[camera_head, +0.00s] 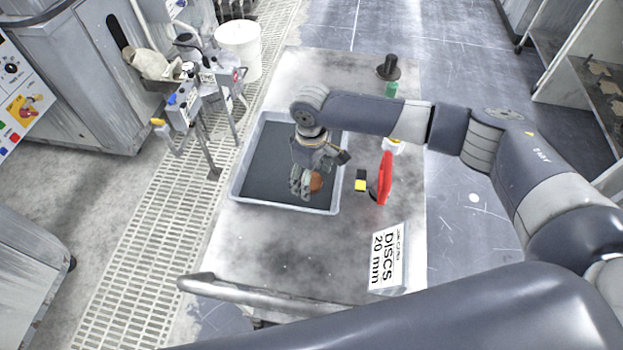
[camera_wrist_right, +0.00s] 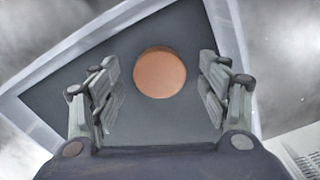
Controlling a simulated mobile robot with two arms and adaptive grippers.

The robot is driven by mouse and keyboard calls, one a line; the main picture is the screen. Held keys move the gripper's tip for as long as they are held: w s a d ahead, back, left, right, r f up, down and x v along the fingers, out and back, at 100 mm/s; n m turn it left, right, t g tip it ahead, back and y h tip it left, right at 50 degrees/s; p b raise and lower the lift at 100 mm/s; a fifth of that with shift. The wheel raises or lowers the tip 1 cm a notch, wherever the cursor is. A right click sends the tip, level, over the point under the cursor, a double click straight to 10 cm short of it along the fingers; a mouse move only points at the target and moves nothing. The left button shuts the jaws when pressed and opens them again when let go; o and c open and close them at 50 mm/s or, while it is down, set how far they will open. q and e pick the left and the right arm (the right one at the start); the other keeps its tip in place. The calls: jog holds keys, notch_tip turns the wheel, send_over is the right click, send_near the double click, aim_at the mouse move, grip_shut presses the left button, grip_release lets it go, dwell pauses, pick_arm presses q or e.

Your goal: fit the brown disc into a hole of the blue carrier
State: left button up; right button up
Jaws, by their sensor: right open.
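The brown disc (camera_head: 316,182) lies in the grey tray (camera_head: 335,207), on its dark floor, and is partly hidden by my right gripper (camera_head: 303,184) in the head view. In the right wrist view the brown disc (camera_wrist_right: 160,74) shows as a full round face, centred between the two spread fingers of my right gripper (camera_wrist_right: 160,78). The fingers are open, with a gap on both sides of the disc. I cannot tell how far they are above the tray floor. I do not see a blue carrier in either view. My left gripper is not in view.
The tray stands on a grey metal cart top (camera_head: 250,240). Right of it are a yellow-black block (camera_head: 361,180), a red upright piece (camera_head: 385,178) and a "DISCS 20 mm" sign (camera_head: 387,258). A black cylinder (camera_head: 389,67) stands at the back. The tray's walls surround the gripper.

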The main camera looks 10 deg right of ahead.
jog(key=shift+f, duration=0.2)
jog(key=c, duration=1.2)
